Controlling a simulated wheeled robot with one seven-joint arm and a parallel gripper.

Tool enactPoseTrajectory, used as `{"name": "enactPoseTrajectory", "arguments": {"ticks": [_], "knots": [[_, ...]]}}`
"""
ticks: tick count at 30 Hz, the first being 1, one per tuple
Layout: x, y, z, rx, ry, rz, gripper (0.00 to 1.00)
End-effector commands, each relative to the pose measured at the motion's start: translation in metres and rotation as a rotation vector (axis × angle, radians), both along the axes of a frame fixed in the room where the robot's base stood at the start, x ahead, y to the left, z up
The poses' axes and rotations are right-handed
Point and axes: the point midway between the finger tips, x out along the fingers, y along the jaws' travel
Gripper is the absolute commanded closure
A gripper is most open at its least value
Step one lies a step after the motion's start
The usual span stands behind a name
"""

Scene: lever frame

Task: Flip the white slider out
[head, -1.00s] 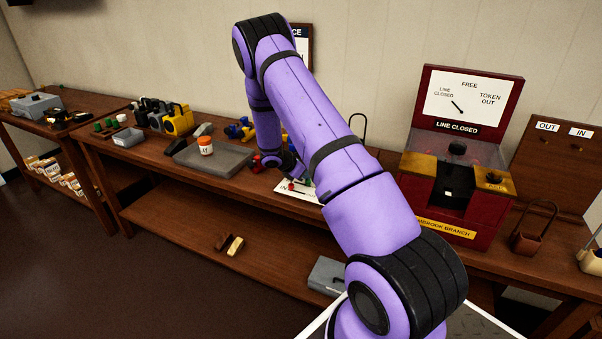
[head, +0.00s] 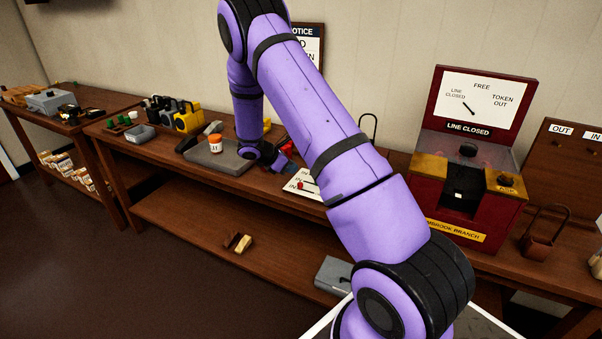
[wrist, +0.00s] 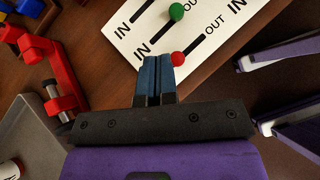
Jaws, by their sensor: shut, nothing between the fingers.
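A white panel (wrist: 215,40) with IN and OUT labels and dark slots lies beyond my gripper in the wrist view. A green knob (wrist: 176,11) stands on one slot and a red knob (wrist: 178,58) on another. I cannot make out a white slider in either view. The panel shows partly in the head view (head: 303,187), beside my arm, with a red knob on it. My gripper (wrist: 157,62) has its blue fingers together and empty, tips over the panel's edge, just left of the red knob. The fingers hide part of the panel.
A red metal frame (wrist: 62,80) and grey tray (wrist: 25,125) are left of my gripper in the wrist view. In the head view an orange-capped jar (head: 215,144) stands on the tray. A red LINE CLOSED cabinet (head: 470,150) stands to the right.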

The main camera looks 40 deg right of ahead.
Motion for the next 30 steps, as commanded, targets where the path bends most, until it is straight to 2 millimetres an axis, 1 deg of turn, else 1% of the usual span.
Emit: {"name": "enactPoseTrajectory", "arguments": {"ticks": [3, 7, 25, 28, 29, 30], "knots": [[0.002, 0.010, 0.008, 0.000, 0.001, 0.001, 1.00], [0.003, 0.014, 0.013, 0.000, 0.001, 0.001, 1.00], [0.003, 0.015, 0.014, 0.001, 0.000, -0.001, 1.00], [0.002, 0.018, 0.023, 0.006, -0.018, -0.015, 1.00], [0.001, 0.019, 0.028, 0.010, -0.030, -0.024, 1.00], [0.000, 0.022, 0.037, 0.015, -0.050, -0.039, 1.00]]}}
